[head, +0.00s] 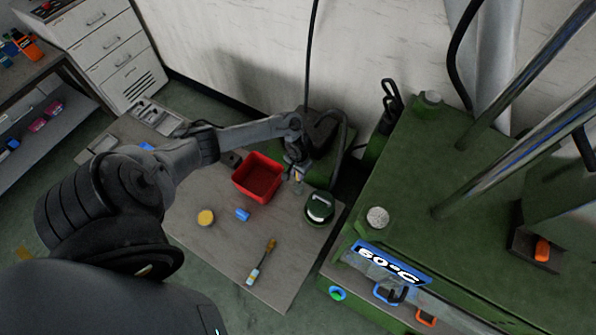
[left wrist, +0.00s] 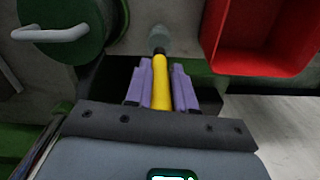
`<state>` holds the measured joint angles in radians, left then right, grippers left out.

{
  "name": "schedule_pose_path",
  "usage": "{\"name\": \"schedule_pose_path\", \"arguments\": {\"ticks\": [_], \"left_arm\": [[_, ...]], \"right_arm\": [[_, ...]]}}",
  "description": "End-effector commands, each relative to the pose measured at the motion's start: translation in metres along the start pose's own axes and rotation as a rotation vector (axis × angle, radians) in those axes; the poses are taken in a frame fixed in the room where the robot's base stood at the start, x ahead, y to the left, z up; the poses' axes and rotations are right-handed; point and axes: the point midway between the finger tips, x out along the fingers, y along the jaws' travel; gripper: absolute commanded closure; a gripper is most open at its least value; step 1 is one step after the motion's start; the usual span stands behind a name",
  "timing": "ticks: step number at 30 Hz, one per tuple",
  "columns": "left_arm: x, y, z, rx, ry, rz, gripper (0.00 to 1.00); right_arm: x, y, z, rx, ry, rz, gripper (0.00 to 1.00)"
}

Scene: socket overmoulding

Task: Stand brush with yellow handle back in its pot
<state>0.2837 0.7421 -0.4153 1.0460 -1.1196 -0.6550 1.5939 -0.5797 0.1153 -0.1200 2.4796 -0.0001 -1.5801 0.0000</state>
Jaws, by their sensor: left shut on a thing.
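My left gripper (head: 297,176) is over the back right part of the table, between a red bin and a round green pot (head: 319,207). In the left wrist view its purple fingers (left wrist: 160,84) are shut on the yellow handle of the brush (left wrist: 161,82). A grey-green end (left wrist: 158,38) of the brush sticks out past the fingertips. I cannot tell whether that end touches anything. The green pot with a pale handle also shows at the top left of the left wrist view (left wrist: 85,50). My right gripper is not in view.
The open red bin (head: 250,186) stands just left of the gripper. A second brush (head: 262,262), a blue block (head: 243,214) and a yellow disc (head: 205,217) lie on the table (head: 215,255). A large green machine (head: 440,150) stands to the right. The front of the table has free room.

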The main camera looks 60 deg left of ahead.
Motion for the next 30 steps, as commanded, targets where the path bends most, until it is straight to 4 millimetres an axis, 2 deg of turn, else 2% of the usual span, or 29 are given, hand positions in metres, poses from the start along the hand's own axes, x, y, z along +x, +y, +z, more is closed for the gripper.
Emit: {"name": "schedule_pose_path", "arguments": {"ticks": [1, 18, 30], "left_arm": [[0.007, 0.000, 0.000, -0.001, 0.000, 0.000, 1.00], [0.052, 0.000, -0.001, 0.000, 0.000, 0.000, 1.00], [0.070, 0.000, -0.001, -0.001, 0.001, 0.000, 1.00]], "right_arm": [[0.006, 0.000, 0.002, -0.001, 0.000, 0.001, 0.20], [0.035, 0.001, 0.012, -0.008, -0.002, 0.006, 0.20], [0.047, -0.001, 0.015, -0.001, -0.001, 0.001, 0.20]]}}
